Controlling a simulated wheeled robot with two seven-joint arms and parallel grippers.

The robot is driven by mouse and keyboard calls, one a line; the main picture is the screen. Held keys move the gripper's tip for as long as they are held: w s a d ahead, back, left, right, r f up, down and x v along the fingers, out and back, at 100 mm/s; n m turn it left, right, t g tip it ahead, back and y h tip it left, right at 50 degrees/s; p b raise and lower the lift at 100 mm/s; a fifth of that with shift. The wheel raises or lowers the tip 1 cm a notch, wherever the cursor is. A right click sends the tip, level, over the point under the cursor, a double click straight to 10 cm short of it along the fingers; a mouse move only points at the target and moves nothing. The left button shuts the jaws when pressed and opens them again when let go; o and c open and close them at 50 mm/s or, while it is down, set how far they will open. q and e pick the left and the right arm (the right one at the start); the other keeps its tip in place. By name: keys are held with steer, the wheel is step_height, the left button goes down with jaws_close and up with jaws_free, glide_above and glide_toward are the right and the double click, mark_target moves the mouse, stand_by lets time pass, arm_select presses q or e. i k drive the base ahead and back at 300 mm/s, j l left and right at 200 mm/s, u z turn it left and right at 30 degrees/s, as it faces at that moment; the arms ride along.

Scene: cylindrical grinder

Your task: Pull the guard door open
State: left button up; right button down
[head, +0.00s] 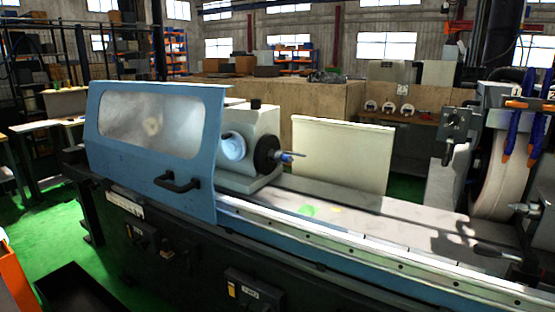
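The guard door (208,125) is a blue panel with a cloudy window (130,118), at the left of the grinder in the head view. It stands upright at the front of the machine and covers the left part of the bed. A black bar handle (177,182) is at its lower right. To the right of the door the bed is uncovered, with the headstock (258,130) and its spindle showing. Neither of my grippers is in view.
A grinding wheel (498,165) with blue-and-orange hoses stands at the right. A dark bin (75,290) and an orange object (14,270) are at the lower left. Green floor (45,225) is clear left of the machine. Control boxes (252,290) stick out from its front.

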mark_target(462, 154)
steer(key=i+j, duration=0.2)
steer(key=i, duration=0.15)
steer(key=i+j, duration=0.2)
steer(key=i, duration=0.2)
steer(key=i+z, duration=0.15)
steer(key=z, duration=0.25)
steer(key=i+j+z, duration=0.15)
steer(key=z, duration=0.3)
steer(key=i+j+z, duration=0.15)
steer(key=z, duration=0.25)
